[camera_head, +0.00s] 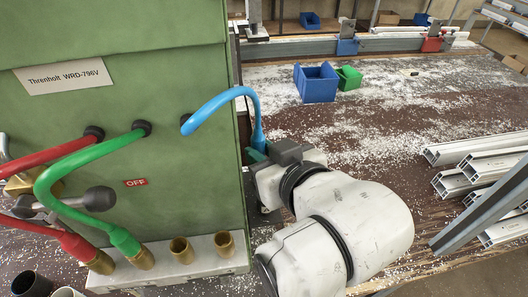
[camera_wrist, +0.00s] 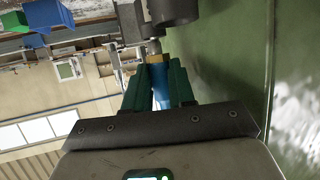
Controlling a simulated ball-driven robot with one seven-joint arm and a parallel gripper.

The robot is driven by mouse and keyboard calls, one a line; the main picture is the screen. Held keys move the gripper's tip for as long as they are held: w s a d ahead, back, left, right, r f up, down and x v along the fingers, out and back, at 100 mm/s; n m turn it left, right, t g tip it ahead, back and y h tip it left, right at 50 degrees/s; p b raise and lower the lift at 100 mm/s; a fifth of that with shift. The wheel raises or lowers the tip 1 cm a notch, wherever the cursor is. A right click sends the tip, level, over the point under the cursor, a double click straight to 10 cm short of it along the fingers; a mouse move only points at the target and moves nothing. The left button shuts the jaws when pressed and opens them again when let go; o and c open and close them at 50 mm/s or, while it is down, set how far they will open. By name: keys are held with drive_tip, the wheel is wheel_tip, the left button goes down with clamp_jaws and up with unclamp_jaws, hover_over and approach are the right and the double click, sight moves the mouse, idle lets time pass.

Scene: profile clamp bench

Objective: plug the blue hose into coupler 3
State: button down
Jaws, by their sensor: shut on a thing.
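The blue hose (camera_head: 222,98) leaves the green machine and arches right, then down to its blue end piece (camera_head: 258,138). My gripper (camera_head: 257,153) is shut on that end piece, to the right of the machine. In the wrist view, the green fingers of my gripper (camera_wrist: 157,82) stand either side of the blue end piece (camera_wrist: 159,98). Several brass couplers stand in a row on a pale block. The third coupler (camera_head: 182,250) and fourth coupler (camera_head: 225,244) from the left are empty; no numbers are readable. Red and green hose ends sit at the first two.
The machine (camera_head: 130,60) fills the left side. A red hose (camera_head: 45,157) and green hose (camera_head: 70,170) hang before it. Blue bin (camera_head: 317,84) and green bin (camera_head: 349,78) stand behind on the chip-strewn bench. Metal profiles (camera_head: 480,165) lie at right.

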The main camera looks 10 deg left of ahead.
drive_tip(key=shift+r+p, duration=1.15)
drive_tip(key=shift+r, duration=0.1)
